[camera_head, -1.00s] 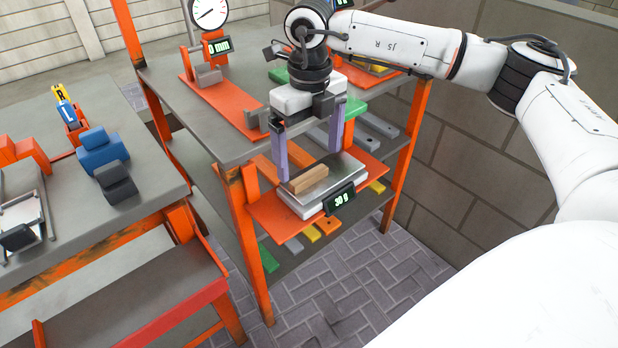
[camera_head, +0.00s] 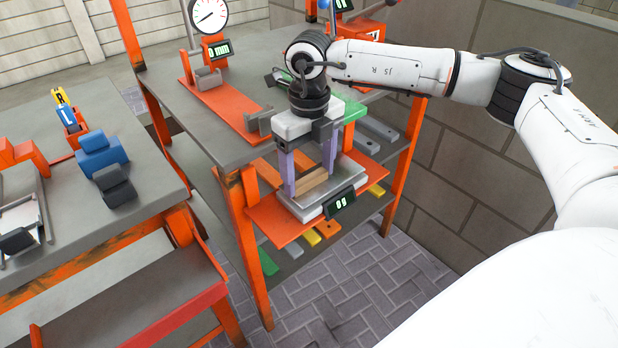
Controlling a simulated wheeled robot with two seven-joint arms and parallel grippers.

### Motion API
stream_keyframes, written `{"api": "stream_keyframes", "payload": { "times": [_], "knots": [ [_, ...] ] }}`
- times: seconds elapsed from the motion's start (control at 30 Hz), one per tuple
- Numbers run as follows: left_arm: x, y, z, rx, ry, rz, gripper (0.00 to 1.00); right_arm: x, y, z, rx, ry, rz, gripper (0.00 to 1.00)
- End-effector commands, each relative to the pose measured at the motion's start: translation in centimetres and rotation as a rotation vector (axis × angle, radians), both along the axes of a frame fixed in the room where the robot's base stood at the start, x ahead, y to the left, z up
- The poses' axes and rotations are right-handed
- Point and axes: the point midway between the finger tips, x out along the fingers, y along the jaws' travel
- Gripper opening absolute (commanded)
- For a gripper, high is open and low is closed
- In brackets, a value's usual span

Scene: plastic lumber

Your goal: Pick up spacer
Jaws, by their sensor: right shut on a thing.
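The spacer, a small tan wooden block (camera_head: 312,182), is at the digital scale (camera_head: 297,206) on the orange bracket shelf. My right gripper (camera_head: 309,176) reaches down over the scale, with its two purple fingers shut on the ends of the spacer. The scale's small display (camera_head: 341,203) appears to read 0 g. Whether the spacer still touches the scale plate is hard to tell. My left gripper is not in view.
The grey rack top (camera_head: 215,125) with orange legs stands behind, carrying a dial gauge (camera_head: 208,14) on an orange base. Coloured strips (camera_head: 311,237) lie on the lower shelf. A workbench (camera_head: 140,190) with blue and dark blocks stands at left.

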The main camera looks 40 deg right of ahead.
Motion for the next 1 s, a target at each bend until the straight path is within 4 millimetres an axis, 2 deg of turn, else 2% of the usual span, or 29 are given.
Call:
{"api": "stream_keyframes", "payload": {
  "times": [0.17,0.5,0.6,0.73,1.0],
  "knots": [
    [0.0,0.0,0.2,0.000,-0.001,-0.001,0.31,0.1,0.0,1.2,0.001,-0.004,0.000,0.48],
    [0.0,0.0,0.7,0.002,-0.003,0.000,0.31,0.1,0.0,7.8,0.000,-0.004,0.001,0.48],
    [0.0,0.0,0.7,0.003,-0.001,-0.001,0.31,0.1,0.0,9.1,0.000,-0.002,0.001,0.48],
    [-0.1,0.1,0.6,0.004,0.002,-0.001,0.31,0.1,0.0,10.0,0.001,-0.001,0.001,0.48],
    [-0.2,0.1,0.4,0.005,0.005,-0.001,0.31,0.0,0.0,10.1,0.000,0.000,0.001,0.48]
  ]
}}
